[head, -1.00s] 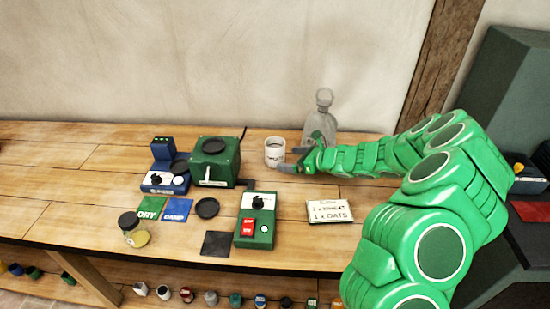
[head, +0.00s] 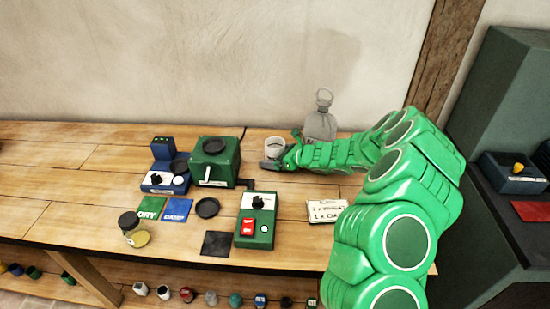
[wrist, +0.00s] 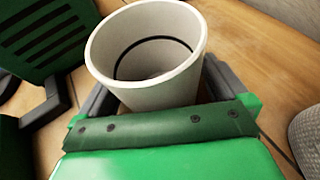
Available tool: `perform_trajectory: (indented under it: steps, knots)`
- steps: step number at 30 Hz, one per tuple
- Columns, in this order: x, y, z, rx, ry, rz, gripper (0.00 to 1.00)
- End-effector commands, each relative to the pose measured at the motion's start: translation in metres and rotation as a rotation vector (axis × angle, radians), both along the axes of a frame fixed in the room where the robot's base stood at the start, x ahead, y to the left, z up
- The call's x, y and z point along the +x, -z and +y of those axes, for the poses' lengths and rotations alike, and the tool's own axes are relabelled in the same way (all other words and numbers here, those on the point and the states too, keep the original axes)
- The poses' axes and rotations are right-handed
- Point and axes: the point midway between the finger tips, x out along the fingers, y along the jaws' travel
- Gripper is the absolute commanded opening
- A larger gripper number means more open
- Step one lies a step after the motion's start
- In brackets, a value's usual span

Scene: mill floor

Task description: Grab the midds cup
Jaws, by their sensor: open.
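A white cup (head: 274,146) stands upright on the wooden table, right of the green mill box; its label cannot be read now. In the wrist view the cup (wrist: 146,55) is open-topped with a dark ring inside, and no contents are clearly visible. My gripper (head: 270,165) is at the near side of the cup in the head view. In the wrist view my gripper (wrist: 155,88) is open, with a dark finger on each side of the cup's lower part. Whether the fingers touch the cup is unclear.
The green mill box (head: 214,162) with a crank stands close left of the cup. A grey bottle-shaped sack (head: 320,122) stands close right. A control box (head: 257,222), a card (head: 326,212) and a jar (head: 133,229) sit nearer the front edge.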

Motion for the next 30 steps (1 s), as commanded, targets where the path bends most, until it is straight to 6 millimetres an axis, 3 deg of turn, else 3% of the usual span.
perform_trajectory:
  steps: [6, 18, 30]
  knots:
    - [0.000, 0.000, 0.000, 0.000, 0.000, 0.000, 0.97]
    - [0.000, 0.000, 0.000, 0.001, 0.000, 0.000, 0.40]
    - [0.001, -0.010, 0.000, 0.002, 0.000, -0.001, 0.40]
